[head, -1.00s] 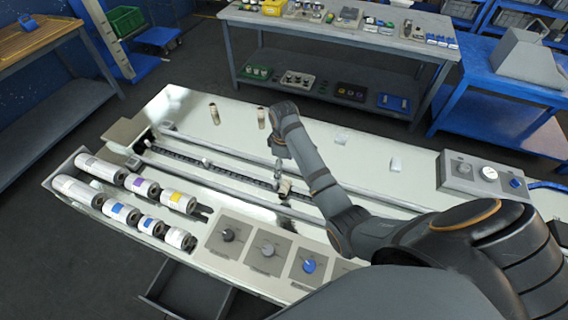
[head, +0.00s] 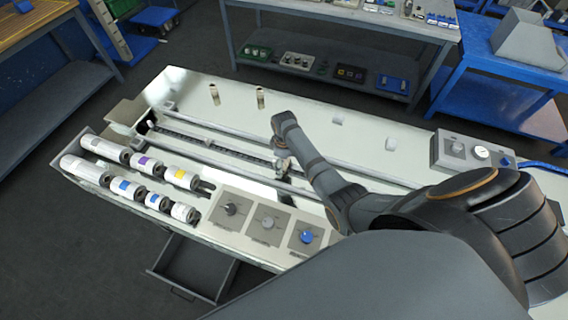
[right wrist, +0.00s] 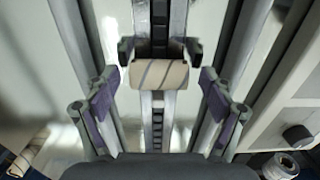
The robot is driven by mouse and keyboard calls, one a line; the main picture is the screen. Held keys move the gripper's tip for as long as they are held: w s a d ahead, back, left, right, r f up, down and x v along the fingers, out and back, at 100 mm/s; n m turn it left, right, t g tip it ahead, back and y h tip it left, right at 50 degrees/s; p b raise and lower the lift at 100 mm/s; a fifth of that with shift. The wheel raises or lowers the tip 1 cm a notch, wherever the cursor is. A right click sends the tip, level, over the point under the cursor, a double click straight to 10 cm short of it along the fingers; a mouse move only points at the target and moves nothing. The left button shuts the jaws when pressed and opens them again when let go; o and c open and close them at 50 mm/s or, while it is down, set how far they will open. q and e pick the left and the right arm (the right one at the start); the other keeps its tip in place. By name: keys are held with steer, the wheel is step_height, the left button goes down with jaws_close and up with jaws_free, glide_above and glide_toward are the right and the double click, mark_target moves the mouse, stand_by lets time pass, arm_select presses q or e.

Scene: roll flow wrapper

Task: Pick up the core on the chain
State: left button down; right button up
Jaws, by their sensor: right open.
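The core (right wrist: 160,75) is a short beige tube with dark slanted stripes. It lies across the chain (right wrist: 158,125) in the right wrist view, with dark brackets at both its ends. In the head view the core (head: 283,166) is small and partly hidden by my right arm. My right gripper (right wrist: 158,88) is open, its purple-padded fingers spread on either side of the chain and apart from the core. In the head view the right gripper (head: 280,156) hangs over the chain channel by the core, mostly hidden by the wrist. My left gripper is not in view.
Several white labelled rolls (head: 125,187) lie in a rack at the left. Knob panels (head: 268,222) line the front edge. Rails (head: 225,169) run along the channel.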

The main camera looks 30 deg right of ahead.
steer(key=shift+w+f, duration=0.1)
steer(key=shift+f, duration=0.1)
steer(key=c, duration=0.9)
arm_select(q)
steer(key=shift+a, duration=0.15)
arm_select(e)
steer(key=shift+r, duration=0.1)
step_height(320, 180, up, 4)
steer(key=p, duration=0.4)
steer(key=s+r+p, duration=0.1)
steer(key=p, duration=0.1)
steer(key=a+r+p, duration=0.1)
steer(key=p, duration=0.1)
steer(key=shift+s+a+r, duration=0.15)
steer(key=shift+s+r, duration=0.05)
steer(key=shift+s, duration=0.2)
arm_select(q)
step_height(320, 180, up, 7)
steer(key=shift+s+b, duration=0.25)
steer(key=shift+b, duration=0.1)
arm_select(e)
steer(key=s+a+r, duration=0.6)
steer(key=s, duration=0.3)
steer(key=shift+s+a+r, duration=0.25)
steer(key=shift+s+a, duration=0.05)
steer(key=shift+s, duration=0.1)
